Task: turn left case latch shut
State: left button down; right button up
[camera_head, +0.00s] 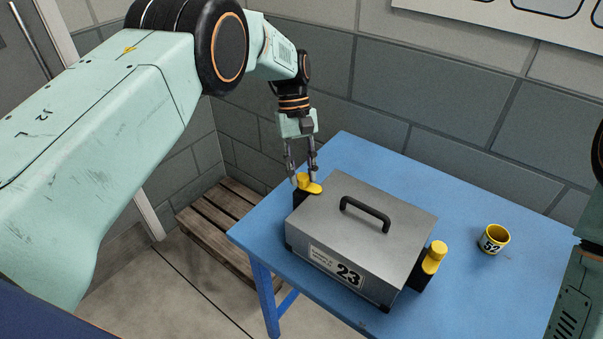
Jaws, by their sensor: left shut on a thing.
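A grey metal case (375,231) with a black handle and a label reading 23 lies shut on the blue table. The left case latch (311,187) is yellow, on a black block at the case's left side. My left gripper (303,178) comes down from above and is shut on this latch, its fingers partly covering it. A second yellow latch (434,256) stands on a black block at the case's right side, clear of my grippers. My right gripper is not in the picture.
A small yellow cup (493,238) marked 52 stands on the blue table (345,156) right of the case. A wooden pallet (213,222) lies on the floor left of the table. A grey block wall (420,105) rises behind. The table's right part is mostly clear.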

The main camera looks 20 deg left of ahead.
pick_arm(q)
jog(key=shift+f+m+g, duration=0.2)
jog(key=shift+m+g, duration=0.1)
jog(key=shift+m, duration=0.5)
jog(key=shift+s+y, duration=0.1)
jog(key=shift+y, duration=0.2)
jog(key=c, duration=1)
grip_release()
jog(key=shift+r, duration=0.1)
jog(key=shift+c, duration=0.2)
jog(key=shift+r, duration=0.15)
jog(key=v, duration=0.7)
jog(key=shift+w, duration=0.2)
jog(key=shift+s, duration=0.1)
